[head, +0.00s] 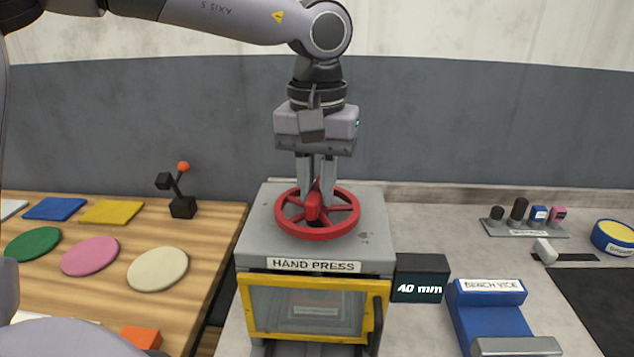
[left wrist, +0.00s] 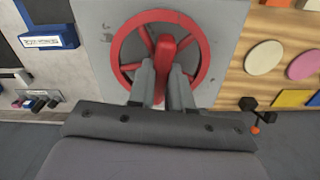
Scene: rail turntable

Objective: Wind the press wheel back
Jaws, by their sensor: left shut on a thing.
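The red press wheel (head: 345,228) lies flat on top of the grey hand press (head: 377,245), which carries a "HAND PRESS" label. My left gripper (head: 318,198) points straight down over the wheel's middle and is shut on the red hub piece that stands up there. The left wrist view shows the wheel (left wrist: 201,75) with the fingers of my left gripper (left wrist: 165,82) on either side of the hub piece. A display (head: 420,287) beside the press reads "40 mm". The press's yellow-framed front door (head: 262,335) looks shut. My right gripper is not in view.
A blue bench vice (head: 480,300) stands right of the display. A wooden table (head: 215,225) at left holds coloured discs, squares and a black lever (head: 183,205) with an orange knob. A small rack (head: 525,232) and a yellow-topped round tin (head: 612,232) stand at back right.

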